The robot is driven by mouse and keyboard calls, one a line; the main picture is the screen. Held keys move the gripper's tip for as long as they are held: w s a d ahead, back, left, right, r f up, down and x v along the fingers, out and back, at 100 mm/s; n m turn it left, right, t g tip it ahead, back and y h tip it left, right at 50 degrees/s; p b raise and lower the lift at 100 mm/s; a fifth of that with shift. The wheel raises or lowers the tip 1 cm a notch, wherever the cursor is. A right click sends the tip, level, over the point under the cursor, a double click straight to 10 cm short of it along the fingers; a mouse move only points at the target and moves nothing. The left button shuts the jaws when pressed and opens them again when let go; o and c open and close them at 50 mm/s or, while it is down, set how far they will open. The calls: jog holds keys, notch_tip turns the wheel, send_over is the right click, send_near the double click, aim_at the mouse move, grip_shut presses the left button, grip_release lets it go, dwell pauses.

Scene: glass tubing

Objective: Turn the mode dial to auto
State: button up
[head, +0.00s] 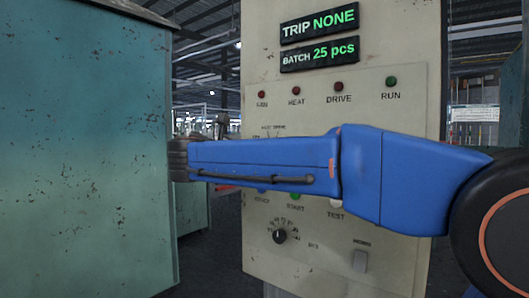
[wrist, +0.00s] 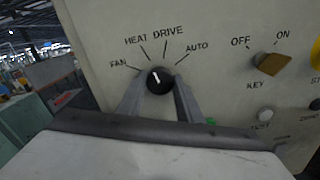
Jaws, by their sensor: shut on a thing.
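The mode dial (wrist: 160,80) is a round black knob with a white pointer line on a cream panel. Marks for FAN, HEAT, DRIVE and AUTO fan out above it from left to right. The pointer tilts up and slightly left, roughly toward the HEAT mark and away from AUTO. My gripper (wrist: 160,86) has one finger on each side of the dial and is shut on it. In the head view my blue arm crosses the panel and hides the dial; only part of its lettering shows above the arm.
Right of the dial is a brass key switch (wrist: 271,63) marked OFF and ON. A white TEST button (wrist: 265,115) sits below it. In the head view the control cabinet (head: 340,70) carries lamps, and a lower black knob (head: 279,236). A teal cabinet (head: 80,150) stands close at left.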

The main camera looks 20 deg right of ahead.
jog(key=m, duration=1.4)
jog(key=shift+f+m, duration=0.1)
jog(key=shift+m, duration=0.3)
dwell(0.4)
jog(key=o, duration=1)
jog(key=shift+o, duration=0.2)
jog(key=v, duration=1.7)
jog(key=shift+s+a, duration=0.15)
